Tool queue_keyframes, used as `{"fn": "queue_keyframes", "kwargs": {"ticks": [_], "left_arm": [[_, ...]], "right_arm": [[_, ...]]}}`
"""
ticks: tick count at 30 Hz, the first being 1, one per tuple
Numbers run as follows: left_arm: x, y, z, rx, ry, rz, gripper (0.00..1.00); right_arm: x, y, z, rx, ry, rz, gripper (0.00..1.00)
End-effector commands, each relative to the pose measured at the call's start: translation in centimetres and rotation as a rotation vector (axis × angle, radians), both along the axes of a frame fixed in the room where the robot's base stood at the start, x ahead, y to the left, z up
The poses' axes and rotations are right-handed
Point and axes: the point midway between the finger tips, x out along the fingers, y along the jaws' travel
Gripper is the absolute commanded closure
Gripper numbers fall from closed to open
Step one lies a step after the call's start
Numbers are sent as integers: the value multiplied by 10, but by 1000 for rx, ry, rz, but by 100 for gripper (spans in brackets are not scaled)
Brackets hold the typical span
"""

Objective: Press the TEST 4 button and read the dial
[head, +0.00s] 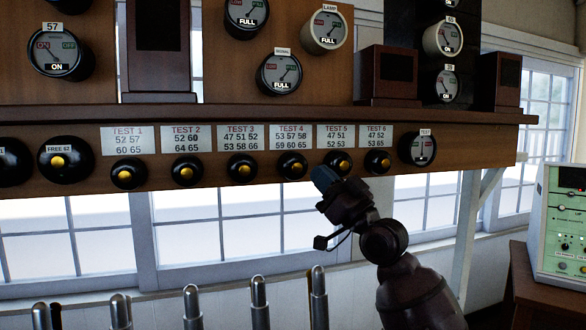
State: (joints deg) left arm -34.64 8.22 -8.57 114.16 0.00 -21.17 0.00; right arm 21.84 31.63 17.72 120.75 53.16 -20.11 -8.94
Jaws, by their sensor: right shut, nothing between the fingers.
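The TEST 4 button (293,166) is a black round knob with a yellow centre, under its white TEST 4 label (289,138) on the wooden shelf front. The dial marked TEST (418,148) is a round black-rimmed gauge at the right end of the row. Its needle looks roughly upright, but its markings are too small to read. My right gripper (324,177) is shut and empty, its blue fingertips just right of and slightly below the TEST 4 button, near the TEST 5 button (337,162). I cannot tell whether it touches anything. My left gripper is out of view.
Similar buttons for TEST 3 (243,168) and TEST 6 (377,160) sit to either side. Several metal levers (259,300) rise along the bottom. A pale green instrument box (563,225) stands at the right. Gauges and dark boxes line the shelf above.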

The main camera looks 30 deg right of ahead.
Motion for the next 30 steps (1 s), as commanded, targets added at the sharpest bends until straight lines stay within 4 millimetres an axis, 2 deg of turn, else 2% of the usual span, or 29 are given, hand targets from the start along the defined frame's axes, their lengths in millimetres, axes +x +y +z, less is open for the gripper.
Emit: {"fn": "queue_keyframes", "kwargs": {"ticks": [3,10,24,30], "left_arm": [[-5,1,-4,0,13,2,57],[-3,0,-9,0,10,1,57],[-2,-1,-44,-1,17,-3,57],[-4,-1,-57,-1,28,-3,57]], "right_arm": [[0,0,0,0,0,0,100],[8,-2,-2,-1,0,-1,100],[61,-14,-5,0,3,1,100],[78,-18,-3,-2,1,0,100]]}}
